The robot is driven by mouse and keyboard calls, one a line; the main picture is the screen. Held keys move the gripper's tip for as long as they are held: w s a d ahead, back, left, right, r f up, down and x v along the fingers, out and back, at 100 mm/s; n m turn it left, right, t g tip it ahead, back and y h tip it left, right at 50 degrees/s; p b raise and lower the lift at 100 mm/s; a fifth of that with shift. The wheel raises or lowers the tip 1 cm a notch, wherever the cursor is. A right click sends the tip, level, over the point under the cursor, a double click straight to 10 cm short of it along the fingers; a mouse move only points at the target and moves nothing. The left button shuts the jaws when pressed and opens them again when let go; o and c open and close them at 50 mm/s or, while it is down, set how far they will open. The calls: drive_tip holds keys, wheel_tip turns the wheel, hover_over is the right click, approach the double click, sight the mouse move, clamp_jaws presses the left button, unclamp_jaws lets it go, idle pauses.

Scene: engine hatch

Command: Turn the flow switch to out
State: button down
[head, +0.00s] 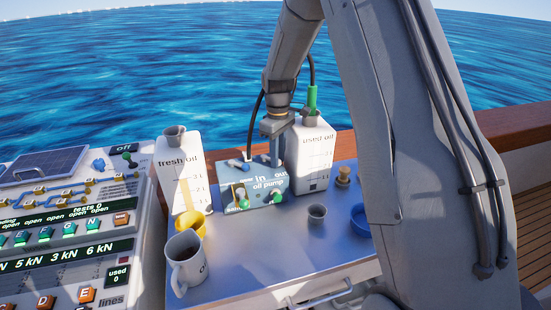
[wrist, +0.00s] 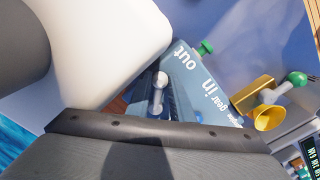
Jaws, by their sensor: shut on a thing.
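The blue-grey oil pump box (head: 262,200) stands on the metal worktop, with the words "in" and "out" on its top. My gripper (head: 275,158) points down at the back of the box, near these words, and is shut on the flow switch. In the wrist view the flow switch (wrist: 157,95) shows as a short silver lever with a rounded end, beside "out" and "in". The dark edge of my gripper (wrist: 150,128) crosses that view below it. In the head view the gripper mostly hides the lever, so its exact setting is unclear.
The used oil jug (head: 311,155) stands close right of the gripper, with a hose at its green cap. The fresh oil jug (head: 180,170) is on the left.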

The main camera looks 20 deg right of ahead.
drive_tip(key=shift+w+d+n, duration=0.2)
drive_tip(key=shift+n, duration=0.4)
drive_tip(key=c, duration=1.6)
unclamp_jaws()
drive_tip(key=shift+d, duration=0.1)
drive_tip(key=shift+o, duration=0.2)
drive_tip(key=shift+r+b, duration=1.1)
drive_tip(key=shift+r, duration=2.85)
drive_tip(key=s+a+f+m, duration=0.1)
drive_tip(key=s+f+m, duration=0.1)
drive_tip(key=s, duration=0.7)
drive_tip(key=s+a+f+m, duration=0.1)
drive_tip(key=s+m, duration=0.3)
drive_tip(key=s, duration=0.6)
drive_tip(key=s+a+f+m+t, duration=0.1)
drive_tip(key=s+a+f+m, duration=0.1)
drive_tip(key=s, duration=0.7)
drive_tip(key=shift+s+f+m, duration=0.35)
drive_tip(key=shift+f+m, duration=0.15)
drive_tip(key=shift+f, duration=0.05)
